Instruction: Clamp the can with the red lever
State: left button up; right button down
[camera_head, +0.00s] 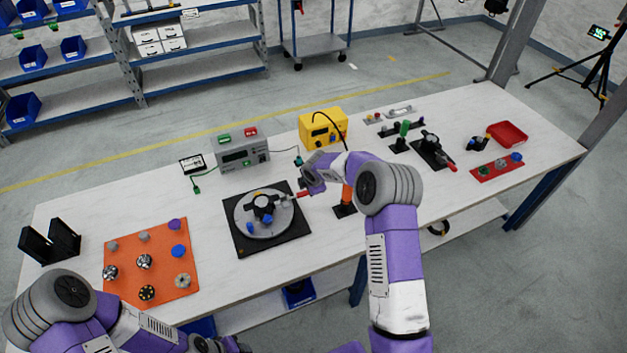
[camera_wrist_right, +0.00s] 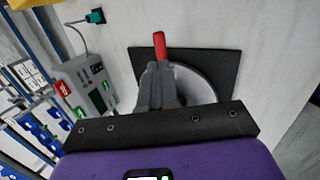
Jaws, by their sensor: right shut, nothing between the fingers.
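A round grey disc (camera_head: 243,218) lies on a black square plate (camera_head: 239,247) in the middle of the table. A red lever (camera_head: 302,194) sticks out right of the fixture, by my right gripper (camera_head: 306,181). In the wrist view the red lever (camera_wrist_right: 160,41) shows just beyond the fingertips of my right gripper (camera_wrist_right: 158,70), which is shut and empty. I cannot tell whether they touch. The disc (camera_wrist_right: 195,83) is partly hidden behind the fingers. I cannot make out the can clearly. My left gripper is not visible.
An orange mat (camera_head: 123,275) with several small parts lies left, beside a black holder (camera_head: 66,238). A grey instrument (camera_head: 242,155) and yellow box (camera_head: 322,128) stand behind. An orange post (camera_head: 347,195) stands close to my right arm. Another red-handled clamp (camera_head: 432,150) is at right.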

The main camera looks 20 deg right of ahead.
jog(key=v, duration=0.5)
jog(key=shift+d+r, duration=0.1)
dwell(0.3)
